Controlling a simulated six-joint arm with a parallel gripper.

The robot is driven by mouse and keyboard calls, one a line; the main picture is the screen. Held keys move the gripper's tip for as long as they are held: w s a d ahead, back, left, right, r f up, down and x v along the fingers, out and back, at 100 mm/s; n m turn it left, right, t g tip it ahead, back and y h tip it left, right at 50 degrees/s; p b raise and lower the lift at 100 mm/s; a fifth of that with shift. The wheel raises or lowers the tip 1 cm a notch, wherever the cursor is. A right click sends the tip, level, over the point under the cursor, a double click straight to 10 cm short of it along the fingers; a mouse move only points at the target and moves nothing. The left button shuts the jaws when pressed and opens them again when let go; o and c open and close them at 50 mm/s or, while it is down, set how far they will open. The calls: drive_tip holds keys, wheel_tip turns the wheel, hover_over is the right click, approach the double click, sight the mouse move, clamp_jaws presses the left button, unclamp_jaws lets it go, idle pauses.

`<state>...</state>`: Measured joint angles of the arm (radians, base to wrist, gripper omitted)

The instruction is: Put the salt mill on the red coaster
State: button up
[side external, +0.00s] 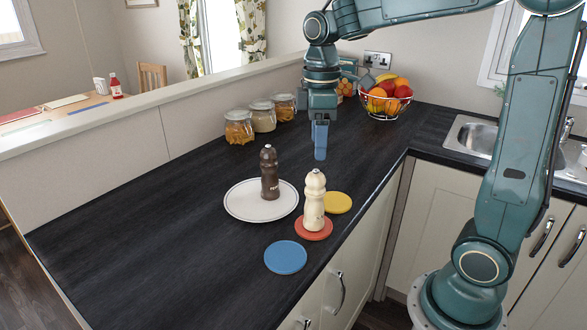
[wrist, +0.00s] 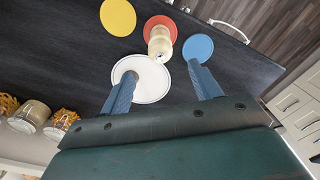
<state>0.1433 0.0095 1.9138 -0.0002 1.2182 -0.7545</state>
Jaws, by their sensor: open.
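The cream mill (side external: 314,203), apparently the salt mill, stands upright on the red coaster (side external: 318,236). In the wrist view the cream mill (wrist: 160,46) also shows over the red coaster (wrist: 159,20). A dark brown mill (side external: 269,174), with lettering too small to read, stands upright on a white plate (side external: 238,207). My gripper (side external: 320,155) is above the worktop, behind the mills and apart from both. In the wrist view my gripper (wrist: 162,70) has its fingers spread with nothing held; the left finger largely hides the dark mill.
A blue coaster (side external: 285,257) and a yellow coaster (side external: 338,203) lie empty either side of the red one. Several glass jars (side external: 262,117) line the low wall. A fruit basket (side external: 385,98) stands at the back corner, near the sink (side external: 478,137). The left worktop is clear.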

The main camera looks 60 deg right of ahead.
idle(0.6)
drive_tip(key=shift+s+a+r, duration=0.2)
drive_tip(key=shift+s+r, duration=0.05)
drive_tip(key=shift+s, duration=0.3)
drive_tip(key=s+a+m+t, duration=0.4)
drive_tip(key=s+m, duration=0.3)
drive_tip(key=s, duration=0.7)
drive_tip(key=shift+s+a+f+t, duration=0.2)
drive_tip(key=shift+f+t, duration=0.1)
drive_tip(key=shift+t, duration=0.5)
